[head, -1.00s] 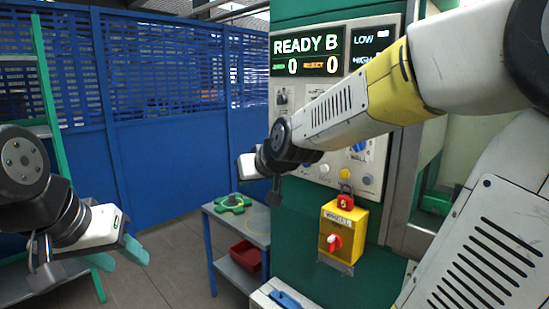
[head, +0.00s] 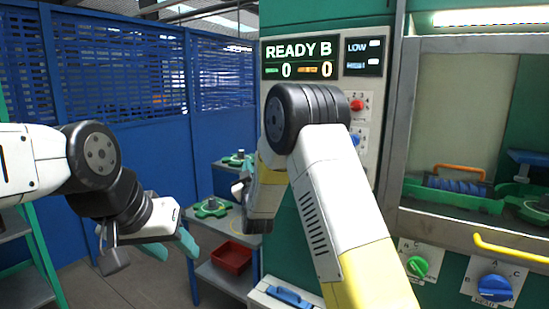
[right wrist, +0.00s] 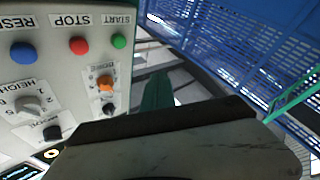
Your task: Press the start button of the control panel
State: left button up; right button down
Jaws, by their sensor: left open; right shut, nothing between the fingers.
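The control panel (head: 367,165) is on the green machine, under a screen (head: 312,62) reading READY B; my right arm covers much of it in the head view. In the right wrist view the panel (right wrist: 60,85) appears upside down. Its green START button (right wrist: 119,41) is beside the red STOP button (right wrist: 78,45) and a blue button (right wrist: 22,52). My right gripper's teal fingers (right wrist: 158,92) are shut and empty, right of the panel in that picture and apart from START. My left gripper (head: 172,250) is open and empty, away from the panel.
A blue mesh fence (head: 140,130) stands behind. A small table (head: 225,222) with green parts and a red bin (head: 231,257) is left of the machine. A windowed bay (head: 460,110) is at right, with a yellow handle (head: 512,247) and knobs below.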

jog(key=shift+f, duration=0.1)
dwell(0.4)
jog(key=w+d, duration=0.5)
jog(key=w, duration=0.2)
dwell(0.3)
jog(key=shift+d, duration=0.15)
dwell(1.8)
jog(key=shift+w+d, duration=0.25)
jog(key=shift+w, duration=0.05)
jog(key=shift+w+d, duration=0.25)
jog(key=shift+w, duration=0.15)
dwell(0.7)
jog(key=shift+s, duration=0.1)
jog(key=shift+s+a, duration=0.5)
jog(key=shift+s, duration=0.1)
jog(key=shift+s+a, duration=0.1)
